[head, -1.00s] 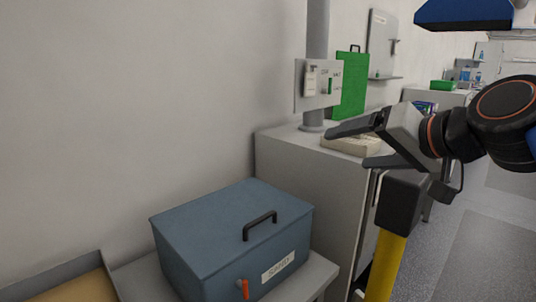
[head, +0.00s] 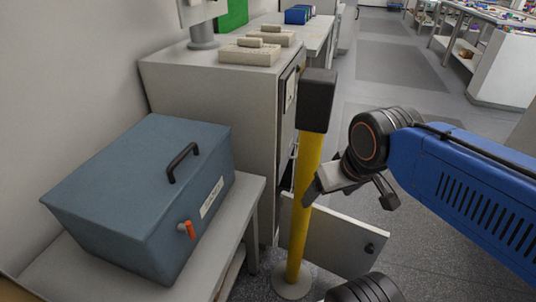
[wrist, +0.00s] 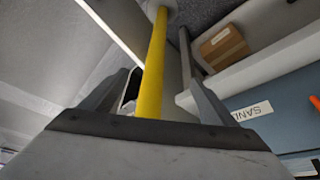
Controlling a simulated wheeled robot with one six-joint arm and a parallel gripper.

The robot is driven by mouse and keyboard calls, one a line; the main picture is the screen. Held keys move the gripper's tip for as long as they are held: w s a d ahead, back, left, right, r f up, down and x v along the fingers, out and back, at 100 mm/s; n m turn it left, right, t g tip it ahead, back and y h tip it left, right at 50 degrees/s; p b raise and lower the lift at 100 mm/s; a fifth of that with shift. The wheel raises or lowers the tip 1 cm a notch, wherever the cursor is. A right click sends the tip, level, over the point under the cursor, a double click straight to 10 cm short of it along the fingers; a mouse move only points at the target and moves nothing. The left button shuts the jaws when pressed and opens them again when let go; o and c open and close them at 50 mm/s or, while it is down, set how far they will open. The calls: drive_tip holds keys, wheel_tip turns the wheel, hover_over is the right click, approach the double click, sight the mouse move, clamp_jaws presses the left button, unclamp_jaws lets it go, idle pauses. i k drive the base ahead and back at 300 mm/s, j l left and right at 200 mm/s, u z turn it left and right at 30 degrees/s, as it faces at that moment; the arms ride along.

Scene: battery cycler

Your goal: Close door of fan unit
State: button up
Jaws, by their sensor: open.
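A grey cabinet (head: 225,115), which I take for the fan unit, stands beyond the blue box. A pale door panel (head: 335,236) with a black knob (head: 370,248) stands open low at its right side. The yellow post partly covers the door. My gripper (head: 350,198) is open and empty, with its fingers pointing down, above the door in the head view. Its left finger overlaps the post there. In the wrist view the post runs between the open fingers (wrist: 158,82); I cannot tell whether they touch it. The door's hinge is hidden.
The yellow post (head: 302,215) with a black top stands on a round base in front of the cabinet. A blue box (head: 135,185) sits on a grey table at left. A cardboard box (wrist: 222,48) shows in the wrist view. Open floor (head: 400,75) lies to the right.

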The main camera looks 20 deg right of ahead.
sight(347, 247)
drive_tip(key=k+l+u, duration=0.15)
drive_tip(key=k+l, duration=0.15)
drive_tip(key=l, duration=0.35)
drive_tip(key=k+l+u, duration=0.15)
drive_tip(key=k+l, duration=0.2)
drive_tip(key=l, duration=0.3)
drive_tip(key=k+l+u, duration=0.15)
drive_tip(key=k+l, duration=0.25)
drive_tip(key=l, duration=0.2)
drive_tip(key=k+l+u, duration=0.15)
drive_tip(key=k+l, duration=0.25)
drive_tip(key=l, duration=0.15)
